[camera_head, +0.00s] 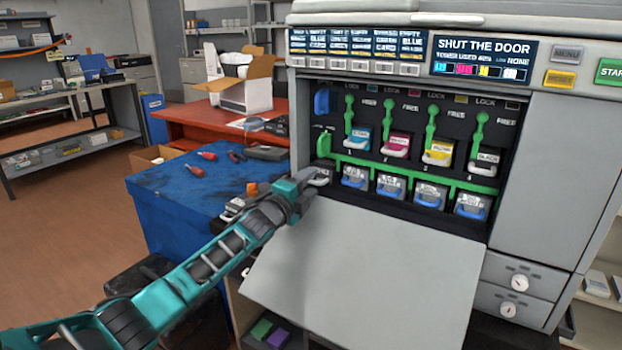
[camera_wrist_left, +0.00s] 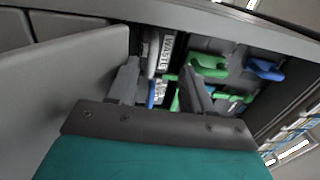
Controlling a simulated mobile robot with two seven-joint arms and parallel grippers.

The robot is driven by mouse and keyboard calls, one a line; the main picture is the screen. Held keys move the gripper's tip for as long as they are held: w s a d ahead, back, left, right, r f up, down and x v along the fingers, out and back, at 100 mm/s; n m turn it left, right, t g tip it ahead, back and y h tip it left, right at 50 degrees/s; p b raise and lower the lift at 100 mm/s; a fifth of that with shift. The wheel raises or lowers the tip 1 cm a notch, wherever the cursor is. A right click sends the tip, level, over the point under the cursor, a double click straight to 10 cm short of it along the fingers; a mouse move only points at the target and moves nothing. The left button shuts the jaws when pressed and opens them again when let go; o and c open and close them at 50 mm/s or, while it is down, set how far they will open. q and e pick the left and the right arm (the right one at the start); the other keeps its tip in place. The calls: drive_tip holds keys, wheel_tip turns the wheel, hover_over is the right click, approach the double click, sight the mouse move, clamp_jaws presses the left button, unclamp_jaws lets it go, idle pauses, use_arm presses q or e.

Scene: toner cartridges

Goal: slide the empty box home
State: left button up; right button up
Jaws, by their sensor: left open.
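The waste box (camera_head: 325,166) is dark, with a pale handle, at the lower left of the printer's open bay. Its label, which seems to read WASTE, shows in the left wrist view (camera_wrist_left: 167,48). My left gripper (camera_head: 309,184) is in front of the box, fingers pointing into the bay. In the wrist view the open fingers (camera_wrist_left: 158,70) stand either side of the pale handle (camera_wrist_left: 152,55); I cannot tell whether they touch it. The box's depth in its slot is hard to judge. A green lever (camera_head: 323,143) is above the box. My right gripper is not in view.
The printer door (camera_head: 365,275) hangs open below the bay. Several toner cartridges with green levers fill the upper row, above several blue-handled boxes. The display (camera_head: 482,60) reads SHUT THE DOOR. A blue workbench (camera_head: 185,200) with tools stands left.

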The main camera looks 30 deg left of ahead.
use_arm(q)
drive_tip(key=shift+s+a+f+p, duration=0.1)
drive_tip(key=shift+s+f+p, duration=0.25)
drive_tip(key=shift+s, duration=0.35)
drive_tip(key=shift+s+a+f+p, duration=0.1)
drive_tip(key=shift+s+f+p, duration=0.1)
drive_tip(key=shift+s+p, duration=0.35)
drive_tip(key=shift+s+a+f+p, duration=0.1)
drive_tip(key=shift+s+f+p, duration=0.2)
drive_tip(key=shift+s, duration=0.5)
